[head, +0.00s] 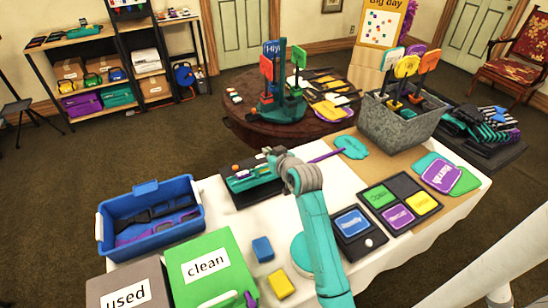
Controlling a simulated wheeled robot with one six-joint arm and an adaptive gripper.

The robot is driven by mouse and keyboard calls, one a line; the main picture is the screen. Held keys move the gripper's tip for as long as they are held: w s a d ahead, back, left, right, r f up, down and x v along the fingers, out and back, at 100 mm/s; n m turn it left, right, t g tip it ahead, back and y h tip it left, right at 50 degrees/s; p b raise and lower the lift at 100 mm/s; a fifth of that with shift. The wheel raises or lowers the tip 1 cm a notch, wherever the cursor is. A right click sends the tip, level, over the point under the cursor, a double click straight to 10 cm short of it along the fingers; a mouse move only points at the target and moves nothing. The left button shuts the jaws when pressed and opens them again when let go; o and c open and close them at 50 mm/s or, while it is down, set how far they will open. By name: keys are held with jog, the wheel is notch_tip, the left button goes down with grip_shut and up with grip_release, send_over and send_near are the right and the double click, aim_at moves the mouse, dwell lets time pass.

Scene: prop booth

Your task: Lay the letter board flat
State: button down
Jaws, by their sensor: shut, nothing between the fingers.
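An upright tan board headed "Big day" (381,27), with a white panel of coloured marks, stands at the far side behind the grey tub. It looks like the letter board, but I cannot be sure. Its lower part is partly hidden by the paddles in front. My gripper (270,153) is small and partly hidden at the end of my teal arm. It is shut and empty, over the black case (238,188) on the white table (315,212), well apart from the board.
A blue crate (198,221), a green box marked "clean" (206,257), and blue (263,249) and yellow (281,284) sponges are at the near left. A dark tray of tiles (400,184), a grey tub (403,128) and a round table (240,127) are beyond.

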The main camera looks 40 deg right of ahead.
aim_at(270, 174)
jog(key=x, duration=0.2)
jog(key=shift+w+f, duration=0.1)
jog(key=shift+w, duration=0.25)
jog(key=shift+s+a+f, duration=0.2)
jog(key=shift+s+f, duration=0.8)
jog(key=shift+f, duration=0.15)
jog(key=shift+s+f, duration=0.35)
jog(key=shift+f, duration=0.05)
jog(key=shift+s+a+f, duration=0.1)
jog(key=shift+s, duration=0.05)
jog(key=shift+s+a+f, duration=0.2)
jog(key=shift+s+f, duration=0.4)
jog(key=shift+s, duration=0.05)
jog(key=shift+s+a+f, duration=0.2)
jog(key=shift+s+f, duration=0.4)
jog(key=shift+s, duration=0.05)
jog(key=shift+s+a+f, duration=0.15)
jog(key=shift+s+f, duration=0.25)
jog(key=shift+f, duration=0.35)
jog(key=shift+s+a+f, duration=0.1)
jog(key=shift+s+f, duration=0.35)
jog(key=shift+f, duration=0.3)
notch_tip(270, 174, up, 12)
jog(key=shift+w+f, duration=0.15)
jog(key=shift+w, duration=0.15)
